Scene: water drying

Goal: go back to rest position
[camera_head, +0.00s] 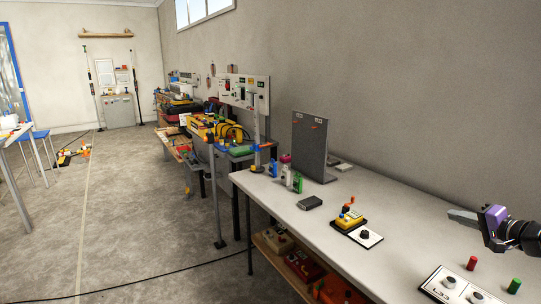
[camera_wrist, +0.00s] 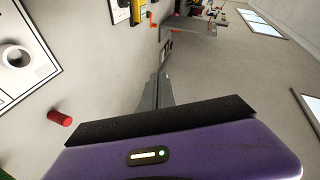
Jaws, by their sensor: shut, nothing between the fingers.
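My gripper (camera_head: 462,215) has a purple body and grey fingers. In the head view it is at the right edge, above the right end of the long table (camera_head: 300,212), with its fingers pointing left. In the wrist view the fingers (camera_wrist: 156,92) are together with nothing between them. The gripper is apart from the table's objects. My arm behind it runs out of the right edge of the head view.
A red cylinder (camera_head: 472,263) and a green cylinder (camera_head: 514,286) stand below my gripper, near a white panel with dark knobs (camera_head: 436,286). A yellow device (camera_head: 349,222), a black box (camera_head: 310,203) and an upright grey board (camera_head: 311,146) stand farther left. The floor (camera_head: 130,220) left of the table is mostly clear.

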